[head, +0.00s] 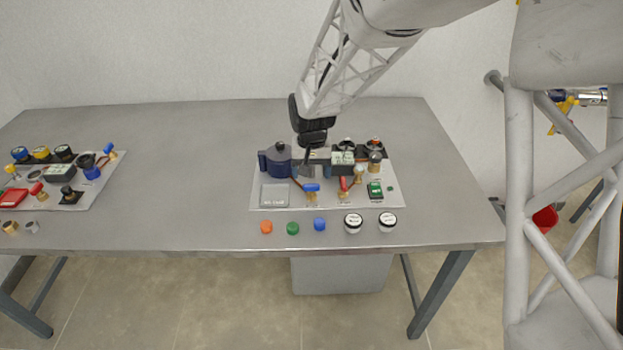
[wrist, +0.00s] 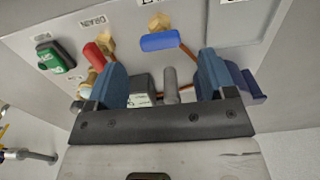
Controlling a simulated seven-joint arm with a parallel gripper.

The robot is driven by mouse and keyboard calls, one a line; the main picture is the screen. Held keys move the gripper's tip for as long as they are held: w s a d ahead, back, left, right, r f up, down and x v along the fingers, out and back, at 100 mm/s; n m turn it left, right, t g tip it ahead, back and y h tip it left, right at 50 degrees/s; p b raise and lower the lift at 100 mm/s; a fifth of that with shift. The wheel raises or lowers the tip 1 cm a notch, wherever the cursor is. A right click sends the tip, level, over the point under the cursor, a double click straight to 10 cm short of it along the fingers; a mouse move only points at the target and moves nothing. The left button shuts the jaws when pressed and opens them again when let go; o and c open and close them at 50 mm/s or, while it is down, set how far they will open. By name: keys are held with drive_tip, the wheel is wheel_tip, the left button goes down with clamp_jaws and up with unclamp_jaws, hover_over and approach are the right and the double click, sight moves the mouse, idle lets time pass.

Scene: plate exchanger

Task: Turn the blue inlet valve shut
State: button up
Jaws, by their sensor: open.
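The blue inlet valve (head: 311,188) stands on the light grey panel (head: 329,205), left of the red-handled valve (head: 343,184). Its blue handle lies roughly left to right, on a brass body. In the wrist view the blue handle (wrist: 165,41) shows beyond my fingertips, roughly centred between them, with the red handle (wrist: 93,53) to its left. My gripper (head: 308,161) is above the panel, behind the blue valve in the head view. In the wrist view my gripper (wrist: 162,72) has its two blue fingers wide apart, with nothing held between them. It is apart from the blue handle.
A dark blue pot-like unit (head: 279,157) stands left of my gripper. A green switch (head: 376,190) sits right of the red valve. Coloured caps and two white-faced gauges (head: 353,223) lie along the front. Another equipped panel (head: 60,180) is far left; the table between is clear.

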sight(312, 185)
drive_tip(key=shift+r, duration=1.7)
drive_tip(key=shift+s+d+r, duration=0.2)
drive_tip(key=shift+r, duration=0.05)
drive_tip(key=s+d+r+t, duration=0.1)
drive_tip(key=s+d+r, duration=0.3)
drive_tip(key=s, duration=0.6)
drive_tip(key=s+d+r, duration=0.4)
drive_tip(key=s+d, duration=0.2)
drive_tip(key=s, duration=0.5)
drive_tip(key=s+d+r+t, duration=0.1)
drive_tip(key=s+d+r, duration=0.4)
drive_tip(key=s, duration=0.6)
drive_tip(key=shift+s+d+t, duration=0.15)
drive_tip(key=shift+d+t, duration=0.15)
drive_tip(key=shift+d, duration=0.2)
